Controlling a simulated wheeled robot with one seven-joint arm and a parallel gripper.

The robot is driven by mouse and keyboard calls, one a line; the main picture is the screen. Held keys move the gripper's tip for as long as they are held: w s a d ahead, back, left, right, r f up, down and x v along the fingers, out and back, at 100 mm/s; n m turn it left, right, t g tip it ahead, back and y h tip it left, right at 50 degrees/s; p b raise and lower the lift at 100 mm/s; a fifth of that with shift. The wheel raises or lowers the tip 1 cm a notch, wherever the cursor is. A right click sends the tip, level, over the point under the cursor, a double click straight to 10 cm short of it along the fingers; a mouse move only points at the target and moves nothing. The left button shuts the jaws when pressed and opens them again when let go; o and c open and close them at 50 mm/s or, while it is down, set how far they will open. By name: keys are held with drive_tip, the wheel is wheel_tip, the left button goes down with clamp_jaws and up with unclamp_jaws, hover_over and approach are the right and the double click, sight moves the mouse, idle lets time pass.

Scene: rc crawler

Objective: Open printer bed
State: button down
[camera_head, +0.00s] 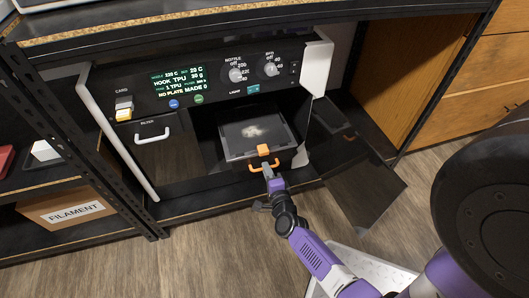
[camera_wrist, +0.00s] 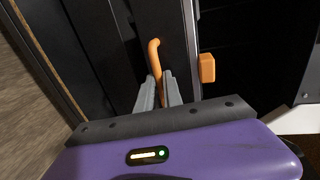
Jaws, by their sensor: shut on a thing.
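The printer (camera_head: 205,75) stands on a shelf, with a lit display and two knobs on its upper panel. Its bed (camera_head: 256,130) shows inside the open chamber, with a pale patch on its top surface. An orange handle (camera_head: 258,167) is on the bed's front, below a small orange block (camera_head: 263,150). My gripper (camera_head: 268,173) is at this handle. In the wrist view my gripper's two grey fingers (camera_wrist: 158,90) are closed around the orange handle (camera_wrist: 155,60), and the orange block (camera_wrist: 207,68) is to the right. The handle's lower part is hidden between the fingers.
A dark door panel (camera_head: 365,190) hangs open at the right of the chamber. The filter drawer (camera_head: 160,135) is shut at the left. A filament box (camera_head: 70,210) is on the left shelf.

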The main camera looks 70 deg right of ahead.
drive_tip(key=f+p+v, duration=0.1)
drive_tip(key=f+v, duration=0.1)
drive_tip(key=v, duration=1.1)
drive_tip(key=shift+s+a+f, duration=0.35)
drive_tip(key=shift+s+a, duration=0.1)
drive_tip(key=shift+s, duration=0.05)
drive_tip(key=c, duration=1.5)
unclamp_jaws()
drive_tip(key=shift+a, duration=0.1)
drive_tip(key=p+v, duration=0.1)
drive_tip(key=v, duration=0.6)
drive_tip(key=shift+s+a, duration=0.2)
drive_tip(key=shift+s, duration=0.05)
drive_tip(key=shift+r, duration=0.1)
